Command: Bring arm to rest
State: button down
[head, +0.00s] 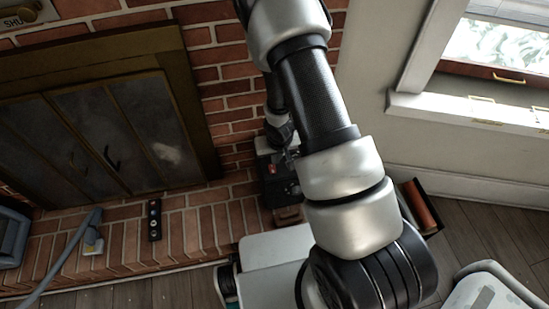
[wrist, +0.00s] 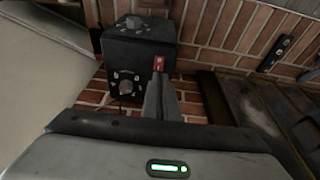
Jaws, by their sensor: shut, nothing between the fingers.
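My gripper (wrist: 160,85) shows in the wrist view with its two grey fingers together and nothing between them. The fingertips overlap the view of a black box (wrist: 137,45) with a round dial on its face and a small red patch (wrist: 160,63) on its edge. I cannot tell whether the tips touch the box. In the head view, my arm runs from the bottom up over the scene and folds back down. The black box (head: 271,180) also shows there, beside my arm. My fingers are not clear in the head view.
A brick fireplace with dark glass doors (head: 100,140) fills the left. On its brick hearth (head: 185,225) lie a black remote-like strip (head: 154,220) and a blue-grey hose or handle (head: 65,255). A window with a white sill (head: 460,112) is at right. Some wooden floor (head: 480,225) is clear.

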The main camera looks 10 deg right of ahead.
jog(key=shift+s+r, duration=0.25)
jog(key=shift+r, duration=0.3)
notch_tip(320, 180, up, 22)
jog(key=d+t+h, duration=0.1)
jog(key=d, duration=0.2)
jog(key=s+a+r+t+y, duration=0.1)
jog(key=s+a+r, duration=0.1)
jog(key=s+r, duration=1.65)
notch_tip(320, 180, up, 19)
jog(key=p, duration=1.8)
jog(key=shift+s, duration=0.25)
